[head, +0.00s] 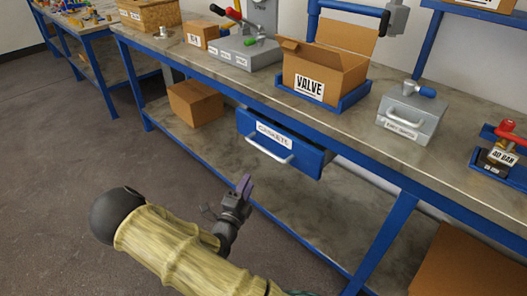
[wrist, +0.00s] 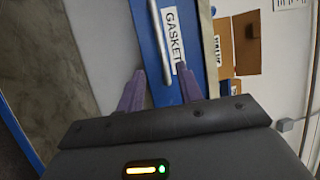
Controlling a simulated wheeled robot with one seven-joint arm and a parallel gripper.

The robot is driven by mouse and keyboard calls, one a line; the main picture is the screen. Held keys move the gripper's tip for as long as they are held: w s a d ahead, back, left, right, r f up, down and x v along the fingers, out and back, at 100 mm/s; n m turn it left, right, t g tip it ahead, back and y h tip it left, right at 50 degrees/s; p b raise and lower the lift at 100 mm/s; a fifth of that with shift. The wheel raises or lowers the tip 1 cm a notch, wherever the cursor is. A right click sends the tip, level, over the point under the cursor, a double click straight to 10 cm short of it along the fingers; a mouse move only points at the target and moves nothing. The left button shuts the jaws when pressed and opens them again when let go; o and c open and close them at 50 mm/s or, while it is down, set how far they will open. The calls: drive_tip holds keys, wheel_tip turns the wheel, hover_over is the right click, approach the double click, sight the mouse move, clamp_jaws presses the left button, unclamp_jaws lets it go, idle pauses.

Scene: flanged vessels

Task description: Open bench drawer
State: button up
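The blue bench drawer (head: 300,150) hangs under the bench top in the head view, with a white label reading GASKETS and a silver bar handle (head: 270,149). Its front looks slightly forward of the bench edge; I cannot tell how far it is out. My gripper (head: 243,186) is below and left of the handle in the head view. In the wrist view my gripper (wrist: 162,88) has its two purple fingers apart, and the handle (wrist: 160,45) runs between them. The blue drawer front (wrist: 147,50) is behind the handle. Contact with the handle is not visible.
The bench top (head: 345,118) carries a VALVE box (head: 322,75), a grey case (head: 410,115) and a grey machine (head: 245,50). A cardboard box (head: 195,102) sits on the lower shelf. A blue bench leg (head: 385,240) stands right of the drawer. Floor at left is clear.

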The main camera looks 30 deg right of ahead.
sight(264, 149)
drive_tip(key=b+x, duration=0.1)
drive_tip(key=x, duration=1.4)
drive_tip(key=shift+r, duration=0.1)
clamp_jaws()
